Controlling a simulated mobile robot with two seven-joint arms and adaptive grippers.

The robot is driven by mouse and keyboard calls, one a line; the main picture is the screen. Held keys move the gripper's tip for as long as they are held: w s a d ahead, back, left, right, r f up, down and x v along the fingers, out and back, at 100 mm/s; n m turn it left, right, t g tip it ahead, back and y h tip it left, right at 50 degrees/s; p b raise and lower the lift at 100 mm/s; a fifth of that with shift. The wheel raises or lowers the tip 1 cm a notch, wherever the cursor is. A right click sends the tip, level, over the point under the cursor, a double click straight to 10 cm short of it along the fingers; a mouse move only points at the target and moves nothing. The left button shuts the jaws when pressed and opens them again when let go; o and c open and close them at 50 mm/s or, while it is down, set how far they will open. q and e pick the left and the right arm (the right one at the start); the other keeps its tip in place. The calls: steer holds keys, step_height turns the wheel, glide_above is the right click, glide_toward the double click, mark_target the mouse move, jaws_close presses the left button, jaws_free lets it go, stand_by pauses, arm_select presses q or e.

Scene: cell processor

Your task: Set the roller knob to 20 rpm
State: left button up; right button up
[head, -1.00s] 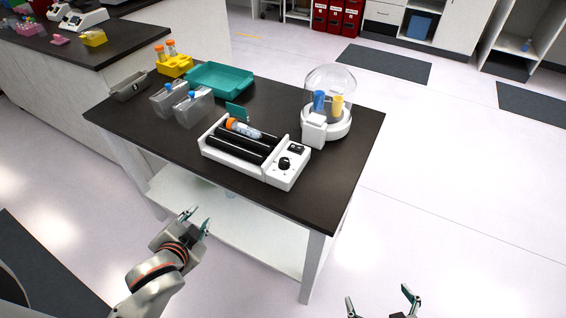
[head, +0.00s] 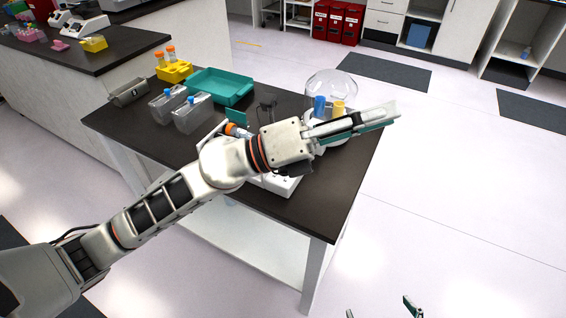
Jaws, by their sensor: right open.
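The white roller device (head: 277,184) stands on the dark table. My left arm now covers most of it in the head view, and its knob and rollers are hidden. A tube's orange cap (head: 232,129) shows at its far left end. My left gripper (head: 392,117) reaches across above the device, pointing right, with its tips past the domed machine in the picture. Its fingers are seen side-on, so I cannot tell whether they are apart. My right gripper (head: 379,306) is open at the bottom edge, in front of the table, with only its fingertips showing.
A clear-domed machine (head: 331,84) with blue and yellow tubes stands behind my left gripper. A teal tray (head: 220,86), a yellow rack (head: 174,70) and clear holders (head: 192,117) fill the back left. The table's front right (head: 330,205) is bare.

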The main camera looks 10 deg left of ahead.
arm_select(q)
step_height(320, 180, down, 15)
steer(key=w+a+m+g+y, duration=0.2)
steer(key=m+g+y, duration=0.3)
steer(key=m+y, duration=0.3)
steer(key=w+a+f+n+t+y, duration=0.1)
steer(key=w+a+f+y, duration=0.1)
steer(key=w+a+y, duration=0.45)
steer(key=w+a+f+n+t+y, duration=0.1)
steer(key=w+a+f+y, duration=0.15)
steer(key=a, duration=0.75)
steer(key=shift+y, duration=0.3)
steer(key=x, duration=0.3)
steer(key=w+x, duration=0.1)
steer(key=x, duration=0.3)
steer(key=shift+w, duration=0.1)
jaws_close()
